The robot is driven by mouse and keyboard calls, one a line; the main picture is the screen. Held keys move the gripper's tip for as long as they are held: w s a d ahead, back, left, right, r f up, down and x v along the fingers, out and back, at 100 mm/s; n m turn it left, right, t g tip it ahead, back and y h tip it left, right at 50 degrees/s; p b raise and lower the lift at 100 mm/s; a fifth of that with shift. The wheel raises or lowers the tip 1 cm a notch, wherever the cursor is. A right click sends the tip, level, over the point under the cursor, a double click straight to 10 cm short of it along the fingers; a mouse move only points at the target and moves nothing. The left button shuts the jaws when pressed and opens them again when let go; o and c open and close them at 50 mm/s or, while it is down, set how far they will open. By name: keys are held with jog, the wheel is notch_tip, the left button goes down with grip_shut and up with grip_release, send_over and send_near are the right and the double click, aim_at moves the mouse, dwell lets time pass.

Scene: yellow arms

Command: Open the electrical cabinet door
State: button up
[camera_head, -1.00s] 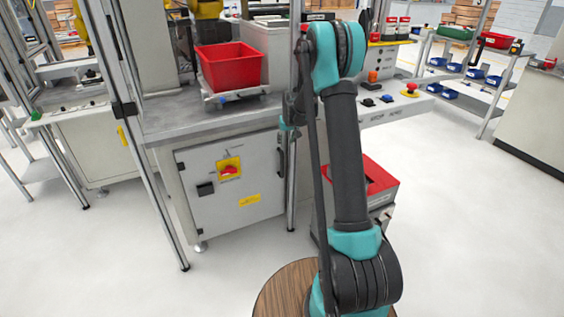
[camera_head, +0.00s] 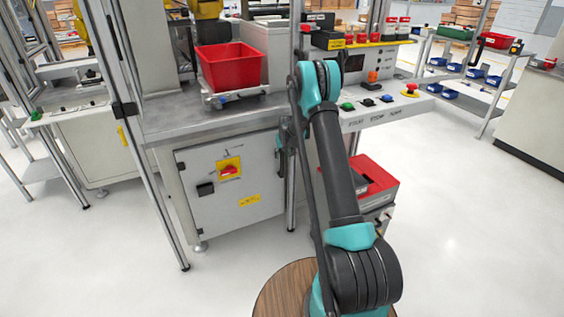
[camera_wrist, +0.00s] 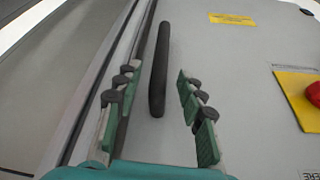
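The electrical cabinet door (camera_head: 225,200) is grey and closed under the workbench. It carries a red rotary switch on a yellow plate (camera_head: 229,169), a black latch (camera_head: 205,189) and a yellow label (camera_head: 249,201). In the wrist view, a long black handle (camera_wrist: 157,98) stands near the door's edge. My gripper (camera_wrist: 155,74) is open, with its green-padded fingers on either side of the handle. Gaps show on both sides, so no grip is visible. In the head view, my gripper is at the door's right edge, mostly hidden by my arm.
A red bin (camera_head: 230,68) sits on the workbench (camera_head: 165,118) above the door. A red-topped box (camera_head: 375,182) stands to the right of the cabinet, partly behind my arm. A metal post (camera_head: 150,150) rises in front on the left. The floor before the door is clear.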

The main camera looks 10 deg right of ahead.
aim_at(282, 158)
jog(key=shift+x, duration=2.45)
grip_shut()
